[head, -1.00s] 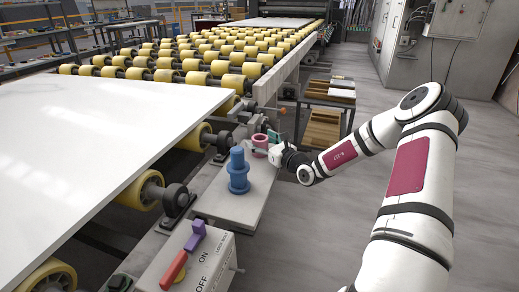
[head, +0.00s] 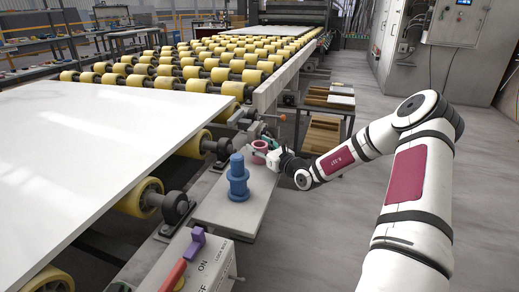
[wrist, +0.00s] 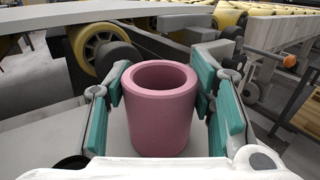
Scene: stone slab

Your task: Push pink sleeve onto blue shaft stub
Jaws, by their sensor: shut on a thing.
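The pink sleeve (wrist: 160,115) is a hollow upright cylinder with its open top facing up. It sits between the teal pads of my gripper (wrist: 165,100) in the wrist view, and the gripper is shut on it. In the head view the sleeve (head: 259,147) and my gripper (head: 268,150) are behind and to the right of the blue shaft stub (head: 238,180). The stub stands upright on a grey plate, with a wide stepped base and a narrower top. The sleeve is apart from the stub. The stub is not visible in the wrist view.
The grey plate (head: 222,217) has bare room around the stub. A large white slab (head: 90,130) lies on yellow rollers to the left. A control box (head: 210,265) with a red and purple handle stands in front. A wooden-shelved rack (head: 322,135) stands behind my gripper.

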